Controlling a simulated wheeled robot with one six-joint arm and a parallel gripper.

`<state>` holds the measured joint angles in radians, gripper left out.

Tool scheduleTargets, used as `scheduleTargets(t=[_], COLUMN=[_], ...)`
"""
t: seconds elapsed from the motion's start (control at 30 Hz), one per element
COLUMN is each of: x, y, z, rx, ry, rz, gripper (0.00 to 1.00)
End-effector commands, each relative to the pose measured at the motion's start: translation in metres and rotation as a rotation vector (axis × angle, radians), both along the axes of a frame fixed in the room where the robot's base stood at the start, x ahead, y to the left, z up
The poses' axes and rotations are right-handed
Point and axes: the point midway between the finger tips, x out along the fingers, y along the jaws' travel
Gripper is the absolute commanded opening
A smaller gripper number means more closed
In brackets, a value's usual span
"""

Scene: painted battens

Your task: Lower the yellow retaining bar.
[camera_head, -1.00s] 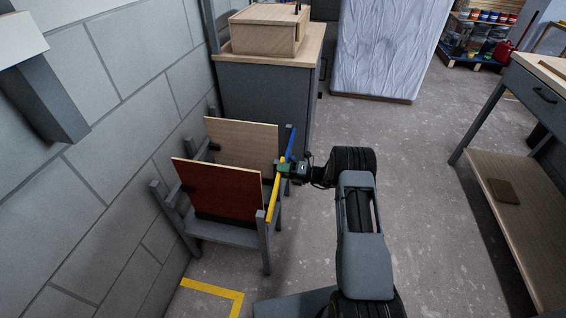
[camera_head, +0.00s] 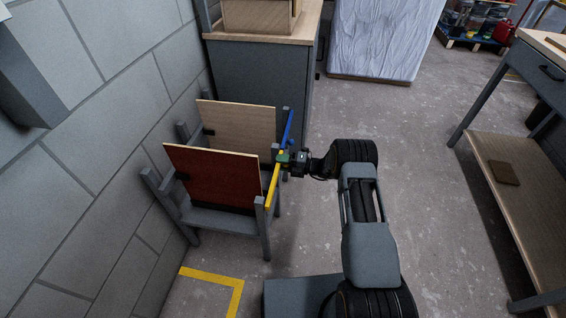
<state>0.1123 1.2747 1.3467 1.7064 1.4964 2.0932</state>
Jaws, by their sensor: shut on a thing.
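The yellow retaining bar (camera_head: 272,187) runs along the open right side of a grey rack (camera_head: 264,238), by the near post. It slants up from that post toward my gripper (camera_head: 283,158). My gripper is shut on the bar near its far, upper end and hides that part. A blue bar (camera_head: 287,127) stands just beyond, at the rack's far post. A dark red panel (camera_head: 212,177) and a pale wood panel (camera_head: 238,125) lean in the rack, left of the bars. I cannot tell whether the bar's far end touches anything.
A grey cabinet with a wooden top (camera_head: 262,85) stands behind the rack. A block wall (camera_head: 100,190) is at the left. A workbench with a low shelf (camera_head: 530,185) stands at the right. Yellow tape (camera_head: 212,277) marks the floor in front.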

Motion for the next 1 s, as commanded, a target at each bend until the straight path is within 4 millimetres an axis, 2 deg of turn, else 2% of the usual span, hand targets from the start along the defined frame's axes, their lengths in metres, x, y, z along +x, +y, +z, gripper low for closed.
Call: scheduleTargets(t=[0.03, 0.1, 0.13, 0.37, 0.7, 0.83, 1.0], x=[-0.003, -0.003, -0.003, -0.002, -0.002, -0.007, -0.016], y=[-0.002, -0.002, -0.002, 0.0, -0.005, -0.023, -0.058], z=[-0.007, -0.007, -0.007, -0.006, -0.003, -0.002, -0.002], rx=[-0.002, -0.003, -0.003, -0.003, -0.001, 0.0, 0.0], ry=[0.021, 0.023, 0.023, 0.017, 0.011, 0.01, 0.012], rz=[-0.005, -0.005, -0.005, -0.001, -0.001, -0.005, -0.008], gripper=[0.0, 0.0, 0.34, 0.56, 0.57, 0.57, 0.57])
